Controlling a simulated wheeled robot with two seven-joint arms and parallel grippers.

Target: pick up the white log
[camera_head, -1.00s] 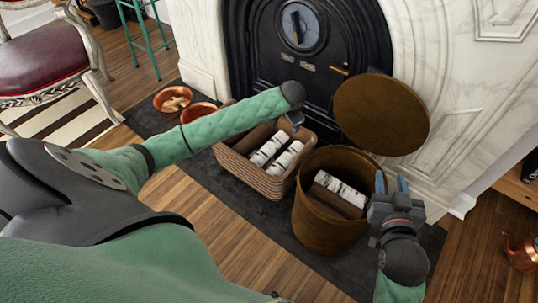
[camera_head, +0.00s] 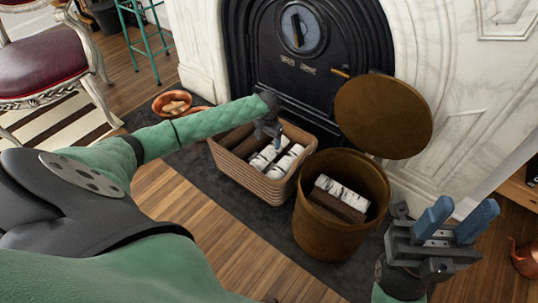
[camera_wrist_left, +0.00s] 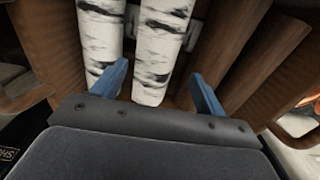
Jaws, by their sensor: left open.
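Two white birch logs with black marks lie side by side in a wicker basket, the left one (camera_head: 262,157) and the right one (camera_head: 286,161). Another white log (camera_head: 342,193) lies in the round brown bucket. My left gripper (camera_head: 268,130) is over the basket, open. In the left wrist view, the right-hand white log (camera_wrist_left: 162,45) shows between the fingers (camera_wrist_left: 160,68), and the left-hand white log (camera_wrist_left: 101,40) runs behind the left finger. Contact cannot be told. My right gripper (camera_head: 456,215) is open and empty, right of the bucket.
The wicker basket (camera_head: 240,178) also holds brown logs. The bucket (camera_head: 325,235) has its round lid (camera_head: 383,116) raised behind it. The black fireplace (camera_head: 300,70) stands behind. Copper bowls (camera_head: 172,103) are at the left, and a copper pot (camera_head: 525,258) at the far right.

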